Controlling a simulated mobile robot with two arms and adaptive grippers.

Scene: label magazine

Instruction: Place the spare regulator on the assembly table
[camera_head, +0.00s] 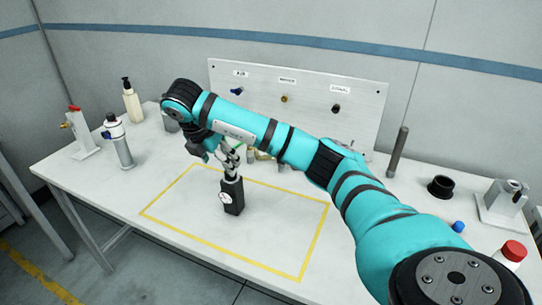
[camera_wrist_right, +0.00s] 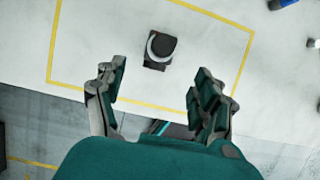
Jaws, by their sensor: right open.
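The regulator, a black block with a round white gauge face (camera_head: 232,195), stands upright on the white assembly table (camera_head: 135,190), inside the yellow outline. In the right wrist view the regulator (camera_wrist_right: 158,48) shows beyond the fingertips, its ring-shaped face in view. My right gripper (camera_head: 229,160) is just above the regulator in the head view. In the right wrist view its fingers (camera_wrist_right: 158,74) are spread apart with nothing between them. My left gripper is out of view.
A grey panel with labelled fittings (camera_head: 362,100) stands at the back. A black ring (camera_head: 440,187) and a red-capped bottle (camera_head: 512,254) are at right. The yellow-outlined area (camera_head: 285,215) is otherwise clear.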

